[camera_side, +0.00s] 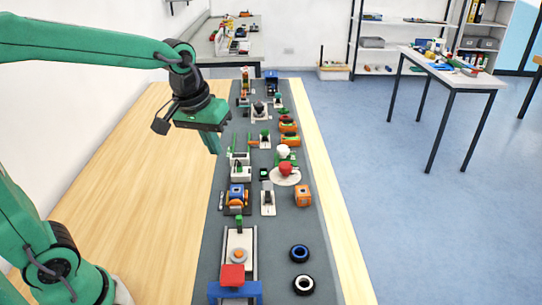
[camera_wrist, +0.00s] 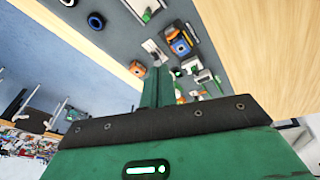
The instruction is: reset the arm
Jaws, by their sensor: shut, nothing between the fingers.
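My gripper (camera_side: 216,143) is green and hangs from my raised arm in the side view. It is above the left edge of the dark grey mat (camera_side: 209,262), apart from the objects on it. Its fingers (camera_wrist: 157,87) show pressed together in the wrist view, with nothing between them. My arm reaches in from the left, with its upper link roughly level and the gripper pointing down.
The mat on the wooden table (camera_side: 150,205) carries many small items. They include a blue ring (camera_side: 299,253), a black-and-white ring (camera_side: 303,284), an orange block (camera_side: 302,196) and a red block (camera_side: 232,275). The wood left of the mat is clear.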

